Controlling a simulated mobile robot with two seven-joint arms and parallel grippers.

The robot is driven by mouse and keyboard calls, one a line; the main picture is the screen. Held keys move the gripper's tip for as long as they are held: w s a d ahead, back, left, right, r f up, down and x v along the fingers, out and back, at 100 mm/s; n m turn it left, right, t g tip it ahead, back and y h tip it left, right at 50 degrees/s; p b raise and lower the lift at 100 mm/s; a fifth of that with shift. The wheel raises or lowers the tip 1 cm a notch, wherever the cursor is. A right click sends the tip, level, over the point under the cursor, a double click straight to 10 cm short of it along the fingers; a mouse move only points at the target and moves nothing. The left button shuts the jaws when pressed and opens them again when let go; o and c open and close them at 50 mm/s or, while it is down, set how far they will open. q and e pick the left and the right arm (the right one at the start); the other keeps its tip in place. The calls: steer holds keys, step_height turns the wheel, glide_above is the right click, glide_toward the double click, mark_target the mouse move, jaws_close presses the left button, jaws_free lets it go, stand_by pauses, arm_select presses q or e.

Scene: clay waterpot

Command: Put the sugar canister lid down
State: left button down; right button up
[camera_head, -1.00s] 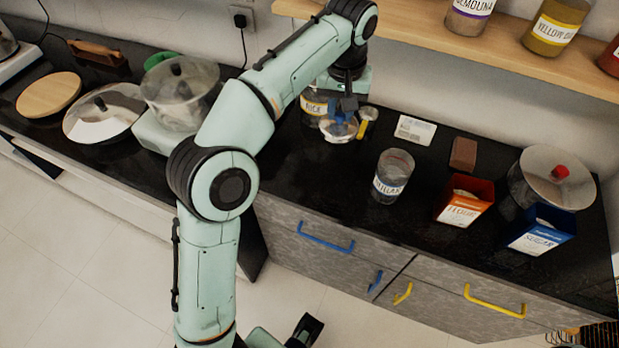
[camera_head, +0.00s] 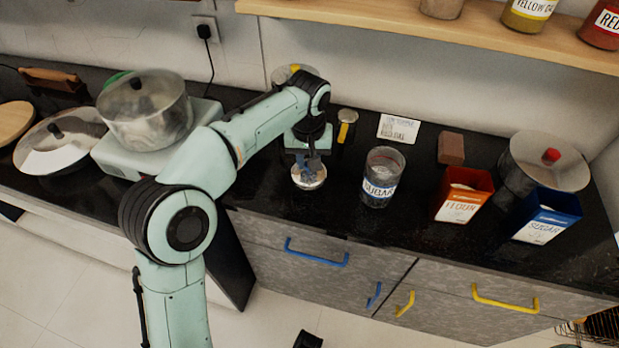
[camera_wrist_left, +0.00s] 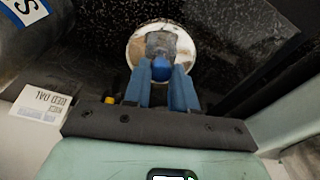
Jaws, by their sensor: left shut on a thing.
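The sugar canister (camera_head: 381,180) is a clear glass jar with a SUGAR label, standing upright without a lid on the black counter. Its lid (camera_head: 309,180) is a round, shiny disc left of the jar. My left gripper (camera_head: 307,162) is above the lid, shut on its blue knob (camera_wrist_left: 161,70). The lid (camera_wrist_left: 180,35) also shows in the left wrist view, over the dark counter. I cannot tell whether the lid touches the counter. Part of the canister (camera_wrist_left: 25,45) shows at that view's upper left.
A small jar with a yellow spoon (camera_head: 346,125) and a white card (camera_head: 398,128) are behind. A red flour box (camera_head: 465,195), blue sugar box (camera_head: 547,218), brown block (camera_head: 451,148) and lidded pot (camera_head: 545,165) stand right. A pot (camera_head: 145,110) stands left. Counter front edge is close.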

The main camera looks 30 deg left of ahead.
mark_target(309, 173)
arm_select(q)
step_height(309, 173, down, 5)
steer(key=shift+r+b, duration=0.15)
steer(key=shift+b, duration=0.45)
steer(key=shift+f, duration=0.35)
arm_select(e)
steer(key=shift+w+d+f+t, duration=0.2)
steer(key=shift+w+f, duration=0.25)
steer(key=shift+w, duration=0.05)
steer(key=shift+w+d+f+t, duration=0.15)
steer(key=shift+w+f+t, duration=0.05)
steer(key=shift+w+f, duration=0.25)
arm_select(q)
steer(key=shift+f, duration=0.15)
steer(key=c, duration=0.9)
jaws_free()
